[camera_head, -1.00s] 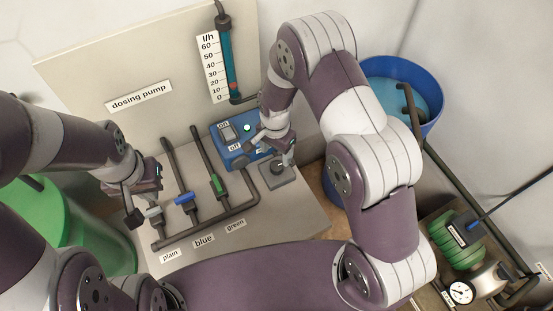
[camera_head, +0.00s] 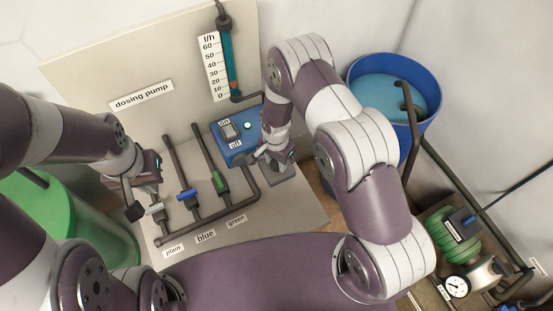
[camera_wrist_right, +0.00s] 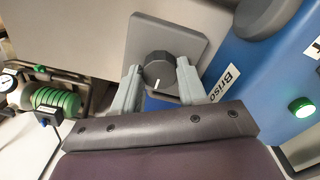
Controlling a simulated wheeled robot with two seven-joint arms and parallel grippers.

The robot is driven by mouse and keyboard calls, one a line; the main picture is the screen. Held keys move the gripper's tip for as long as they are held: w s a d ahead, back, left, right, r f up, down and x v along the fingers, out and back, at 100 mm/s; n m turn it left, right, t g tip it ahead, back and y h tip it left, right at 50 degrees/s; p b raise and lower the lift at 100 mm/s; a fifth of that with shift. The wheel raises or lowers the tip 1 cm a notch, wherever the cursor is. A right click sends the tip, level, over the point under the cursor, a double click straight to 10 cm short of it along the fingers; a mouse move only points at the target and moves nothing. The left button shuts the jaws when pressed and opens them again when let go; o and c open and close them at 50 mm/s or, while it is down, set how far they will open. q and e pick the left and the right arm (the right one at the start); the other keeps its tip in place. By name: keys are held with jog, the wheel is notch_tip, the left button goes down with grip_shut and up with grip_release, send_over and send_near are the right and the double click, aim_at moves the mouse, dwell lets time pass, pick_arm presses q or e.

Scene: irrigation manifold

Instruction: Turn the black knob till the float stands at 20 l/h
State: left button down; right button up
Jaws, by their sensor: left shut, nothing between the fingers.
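The black knob (camera_wrist_right: 160,72) with a white mark sits on a grey plate (camera_wrist_right: 192,45) in the right wrist view. My right gripper (camera_wrist_right: 158,88) is open, with one finger on each side of the knob; I cannot tell whether they touch it. In the head view my right gripper (camera_head: 274,156) hides most of the knob. The red float (camera_head: 234,85) is low in the teal tube (camera_head: 227,58), near the 10 mark of the l/h scale (camera_head: 213,66). My left gripper (camera_head: 134,210) is shut and empty beside the plain line's pale valve handle (camera_head: 155,208).
The blue pump box (camera_head: 238,150) has a lit green lamp (camera_head: 248,125) and stands close to my right gripper. Blue (camera_head: 187,195) and green (camera_head: 220,182) valve handles sit on pipes between my grippers. A blue barrel (camera_head: 408,120) stands at right, a green one (camera_head: 95,235) at left.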

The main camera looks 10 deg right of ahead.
jog(key=shift+f+n+b, duration=0.1)
jog(key=shift+n+b, duration=0.55)
jog(key=shift+n, duration=0.15)
jog(key=shift+n+b, duration=0.75)
jog(key=shift+n, duration=0.45)
jog(key=n+b, duration=0.1)
jog(key=n, duration=0.2)
jog(key=shift+n+b, duration=0.6)
jog(key=shift+n, duration=0.9)
jog(key=shift+r+n, duration=0.2)
jog(key=shift+n, duration=0.1)
jog(key=o, duration=1.1)
jog(key=shift+c, duration=0.2)
